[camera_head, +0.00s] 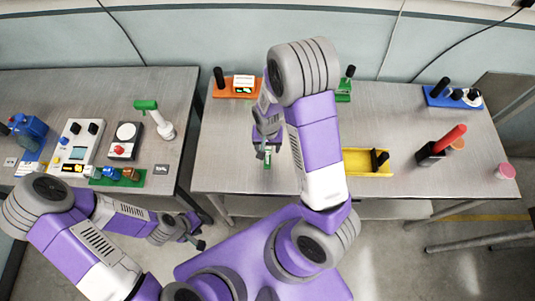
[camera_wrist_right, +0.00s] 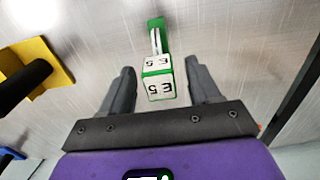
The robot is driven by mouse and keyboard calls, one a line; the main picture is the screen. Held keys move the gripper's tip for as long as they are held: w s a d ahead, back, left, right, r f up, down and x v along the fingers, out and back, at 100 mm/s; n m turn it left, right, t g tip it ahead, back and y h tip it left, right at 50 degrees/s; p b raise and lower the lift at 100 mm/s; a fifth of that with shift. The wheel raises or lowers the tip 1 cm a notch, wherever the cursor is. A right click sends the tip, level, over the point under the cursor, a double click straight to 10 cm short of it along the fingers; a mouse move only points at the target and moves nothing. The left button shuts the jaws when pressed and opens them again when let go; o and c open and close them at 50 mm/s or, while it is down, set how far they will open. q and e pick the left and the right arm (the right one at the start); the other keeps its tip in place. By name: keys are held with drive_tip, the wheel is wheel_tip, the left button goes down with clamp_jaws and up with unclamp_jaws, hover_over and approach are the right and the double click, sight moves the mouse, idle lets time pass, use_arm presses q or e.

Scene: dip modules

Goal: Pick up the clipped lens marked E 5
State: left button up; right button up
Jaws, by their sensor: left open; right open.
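The clipped lens marked E 5 (camera_wrist_right: 158,82) is a small white block with green edges and a narrower upright part behind it, on the metal table top. It lies between the two open fingers of my right gripper (camera_wrist_right: 157,90), with a gap to each finger. In the head view the lens (camera_head: 267,160) shows as a small green and white piece just below my right gripper (camera_head: 267,150), partly hidden by it. My left gripper (camera_head: 190,231) is open and empty, low in front of the gap between the tables.
A yellow tray (camera_head: 366,162) with a black handle stands right of the lens. An orange holder (camera_head: 236,87), a green holder (camera_head: 344,91) and a blue holder (camera_head: 453,96) are along the back. A red-handled tool (camera_head: 441,146) stands at right. The left table (camera_head: 180,90) holds several devices.

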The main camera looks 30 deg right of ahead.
drive_tip(key=shift+c, duration=0.2)
clamp_jaws()
